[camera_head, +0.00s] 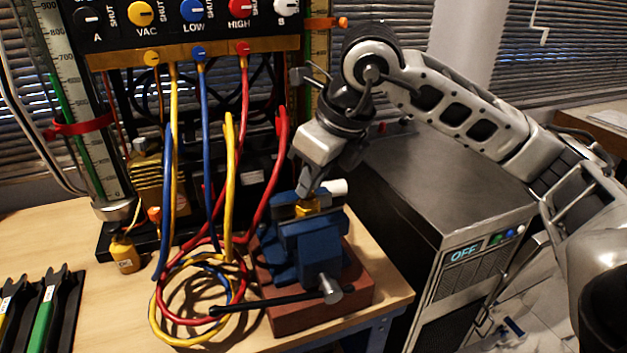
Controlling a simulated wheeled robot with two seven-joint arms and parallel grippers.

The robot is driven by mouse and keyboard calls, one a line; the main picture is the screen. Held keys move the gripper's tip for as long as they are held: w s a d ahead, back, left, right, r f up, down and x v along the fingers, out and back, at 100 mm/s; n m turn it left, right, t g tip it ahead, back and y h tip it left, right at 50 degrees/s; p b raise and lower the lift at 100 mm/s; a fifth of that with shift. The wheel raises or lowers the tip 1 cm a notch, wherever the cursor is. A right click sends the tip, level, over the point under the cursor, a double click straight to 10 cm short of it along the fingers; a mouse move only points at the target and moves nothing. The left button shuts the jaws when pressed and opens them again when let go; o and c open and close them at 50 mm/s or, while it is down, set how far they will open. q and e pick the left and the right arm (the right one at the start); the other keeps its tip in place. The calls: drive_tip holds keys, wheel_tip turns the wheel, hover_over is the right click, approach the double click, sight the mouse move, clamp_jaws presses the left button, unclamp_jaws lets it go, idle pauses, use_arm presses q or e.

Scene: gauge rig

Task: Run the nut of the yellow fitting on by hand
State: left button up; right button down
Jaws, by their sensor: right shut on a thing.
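The yellow fitting (307,208) sits at the top of the blue vise (300,240), between its jaws; only a small yellow part shows. My right gripper (309,192) reaches down from above and is shut on the fitting's upper part, where the nut would be. The fingers hide most of the nut, so its threads and seating cannot be seen. A white cylindrical piece (337,187) shows just right of the fingertips. My left gripper is not in view.
The vise stands on a reddish-brown block (310,318) near the table's front edge. Yellow, blue and red hoses (200,300) coil left of it, below the gauge manifold (190,45). A dark cabinet marked OFF (440,200) stands right.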

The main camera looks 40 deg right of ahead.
drive_tip(key=shift+m, duration=0.3)
idle(0.4)
drive_tip(key=c, duration=1.4)
unclamp_jaws()
drive_tip(key=shift+r, duration=0.15)
